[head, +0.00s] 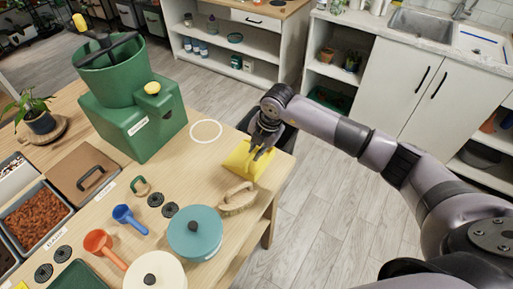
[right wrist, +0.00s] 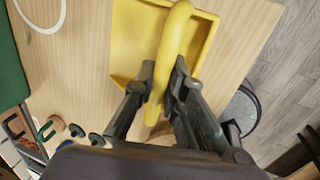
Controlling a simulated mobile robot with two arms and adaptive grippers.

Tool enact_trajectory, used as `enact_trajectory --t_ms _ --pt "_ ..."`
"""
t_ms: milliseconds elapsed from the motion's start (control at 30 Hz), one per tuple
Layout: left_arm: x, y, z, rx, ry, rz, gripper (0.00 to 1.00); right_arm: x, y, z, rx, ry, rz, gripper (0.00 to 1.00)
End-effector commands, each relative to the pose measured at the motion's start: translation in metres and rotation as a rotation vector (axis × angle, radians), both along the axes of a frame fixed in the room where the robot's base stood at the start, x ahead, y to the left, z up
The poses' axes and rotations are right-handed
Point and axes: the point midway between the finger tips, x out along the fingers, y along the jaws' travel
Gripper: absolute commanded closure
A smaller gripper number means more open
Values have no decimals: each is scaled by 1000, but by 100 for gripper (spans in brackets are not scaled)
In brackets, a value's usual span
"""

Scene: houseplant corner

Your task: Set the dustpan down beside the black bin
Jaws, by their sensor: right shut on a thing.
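The yellow dustpan (head: 240,158) is at the right edge of the wooden table in the head view. My right gripper (head: 262,147) is shut on its handle; in the right wrist view the curved yellow handle (right wrist: 174,45) runs between the two dark fingers (right wrist: 163,82). I cannot tell whether the pan touches the tabletop. The black bin (head: 287,138) stands off the table's right edge, partly hidden by my arm and gripper; its dark rim (right wrist: 249,94) shows in the right wrist view. My left gripper is not in view.
A wooden hand brush (head: 238,199) lies just in front of the dustpan. A teal-lidded pot (head: 194,232) stands nearer. A white ring (head: 206,131) marks bare tabletop left of the pan, next to a green machine (head: 135,115). Clear floor (head: 325,205) lies to the right.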

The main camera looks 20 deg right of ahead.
Motion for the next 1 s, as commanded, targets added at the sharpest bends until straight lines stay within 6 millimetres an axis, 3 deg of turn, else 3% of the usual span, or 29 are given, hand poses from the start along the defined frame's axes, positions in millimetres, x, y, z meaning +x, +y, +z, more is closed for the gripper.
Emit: enact_trajectory --t_ms 200,233,533,833,1000 --pt "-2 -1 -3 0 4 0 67 0 0 -3 1 -1 0 100" --pt "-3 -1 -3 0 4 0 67 0 0 -3 0 0 0 88" --pt "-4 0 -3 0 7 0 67 0 0 -2 1 1 0 68" --pt "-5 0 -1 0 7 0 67 0 0 0 1 1 0 68" --pt "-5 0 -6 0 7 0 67 -2 -2 14 1 -3 2 68"
